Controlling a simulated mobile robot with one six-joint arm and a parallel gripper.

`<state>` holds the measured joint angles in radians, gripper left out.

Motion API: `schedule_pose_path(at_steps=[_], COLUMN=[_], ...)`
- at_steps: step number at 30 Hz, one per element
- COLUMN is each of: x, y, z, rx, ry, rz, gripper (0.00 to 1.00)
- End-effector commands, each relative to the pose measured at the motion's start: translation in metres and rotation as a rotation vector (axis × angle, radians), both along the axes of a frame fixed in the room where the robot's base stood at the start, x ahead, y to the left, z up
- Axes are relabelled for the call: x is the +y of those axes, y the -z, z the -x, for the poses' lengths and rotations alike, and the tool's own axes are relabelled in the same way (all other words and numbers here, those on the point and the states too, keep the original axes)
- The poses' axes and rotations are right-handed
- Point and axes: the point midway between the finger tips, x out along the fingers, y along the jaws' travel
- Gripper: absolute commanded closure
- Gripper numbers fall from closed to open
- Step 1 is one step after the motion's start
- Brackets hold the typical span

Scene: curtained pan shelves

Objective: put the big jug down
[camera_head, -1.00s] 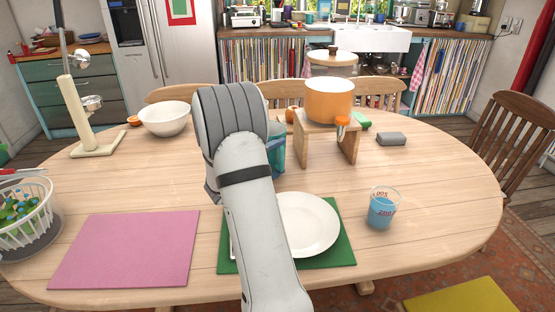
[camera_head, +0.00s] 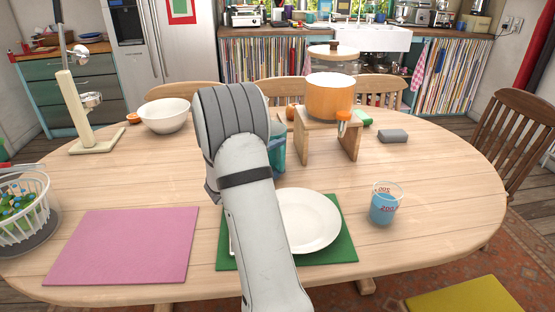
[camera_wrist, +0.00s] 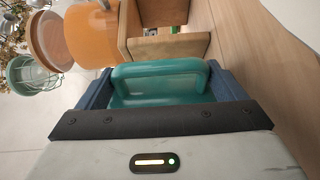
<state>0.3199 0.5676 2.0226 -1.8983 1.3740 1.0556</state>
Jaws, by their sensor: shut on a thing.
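The big jug is teal. In the head view a strip of it (camera_head: 278,157) shows just right of my wrist, in front of the wooden stand, with the rest hidden behind my arm. In the wrist view its rounded teal part (camera_wrist: 160,72) lies between the blue fingers of my gripper (camera_wrist: 163,88), which is shut on it. I cannot tell whether its base touches the wooden table (camera_head: 420,170).
Close behind the jug, an orange pot (camera_head: 330,98) stands on a small wooden stand (camera_head: 347,145). A white plate (camera_head: 309,222) lies on a green mat (camera_head: 340,240). A measuring cup (camera_head: 384,205) holds blue liquid. A pink mat (camera_head: 120,245) is left. Bare table lies right.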

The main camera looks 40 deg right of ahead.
Motion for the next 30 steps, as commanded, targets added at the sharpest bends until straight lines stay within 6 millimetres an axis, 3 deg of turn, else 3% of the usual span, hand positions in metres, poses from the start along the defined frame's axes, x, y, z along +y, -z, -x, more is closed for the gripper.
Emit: schedule_pose_path(at_steps=[17, 18, 22, 30], x=[-0.0001, -0.0001, -0.0001, 0.0039], y=[0.0037, 0.0036, 0.0036, 0.0065], z=[-0.0004, -0.0004, -0.0003, 0.0], rx=[-0.004, -0.004, -0.003, 0.002], ry=[0.0, 0.0, 0.0, -0.002], rz=[0.004, 0.004, 0.003, -0.002], gripper=[0.76, 0.09, 0.0, 0.0])
